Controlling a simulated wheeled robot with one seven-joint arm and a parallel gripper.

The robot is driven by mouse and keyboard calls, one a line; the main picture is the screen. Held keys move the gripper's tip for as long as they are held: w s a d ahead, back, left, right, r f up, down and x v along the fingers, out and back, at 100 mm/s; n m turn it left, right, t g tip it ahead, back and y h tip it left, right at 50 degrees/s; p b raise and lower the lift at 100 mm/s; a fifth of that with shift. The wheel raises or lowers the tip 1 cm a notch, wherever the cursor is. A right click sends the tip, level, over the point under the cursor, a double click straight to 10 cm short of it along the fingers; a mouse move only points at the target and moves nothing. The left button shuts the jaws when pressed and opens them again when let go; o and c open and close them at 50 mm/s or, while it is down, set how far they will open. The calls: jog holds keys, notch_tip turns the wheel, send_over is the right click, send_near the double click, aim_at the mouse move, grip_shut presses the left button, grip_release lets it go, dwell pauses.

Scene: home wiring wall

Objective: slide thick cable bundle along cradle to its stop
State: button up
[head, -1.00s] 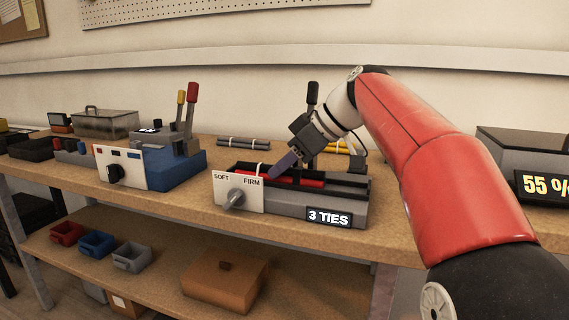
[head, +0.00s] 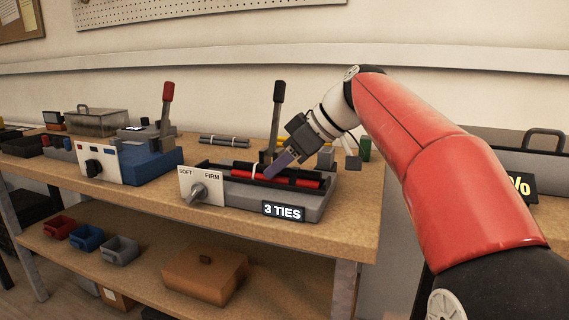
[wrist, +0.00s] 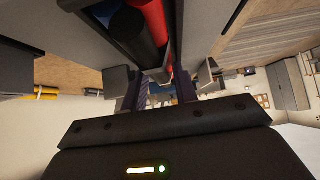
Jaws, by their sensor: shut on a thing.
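The thick cable bundle (head: 309,182), red and black cables with a pale tie around it, lies lengthwise in the dark cradle (head: 315,200) of a grey bench unit. Its right end is close to the cradle's right end; whether it touches a stop there I cannot tell. My gripper (head: 270,174) comes down from the upper right and is shut on the bundle near its middle, just right of the pale tie. In the wrist view the bundle (wrist: 150,22) runs between the cradle walls, beyond my fingers (wrist: 160,92), which hide part of it.
The unit has a SOFT/FIRM dial (head: 199,194), a "3 TIES" display (head: 283,211) and an upright black-handled lever (head: 278,93) close behind my gripper. A blue machine with a red-handled lever (head: 168,92) stands left. Grey cables (head: 224,140) lie behind on the bench.

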aim_at(312, 171)
jog(key=shift+d+f, duration=0.1)
jog(key=shift+d, duration=0.1)
jog(key=o, duration=1.1)
jog(key=shift+s, duration=0.1)
jog(key=p+v, duration=0.1)
jog(key=v, duration=0.7)
jog(key=shift+p, duration=0.3)
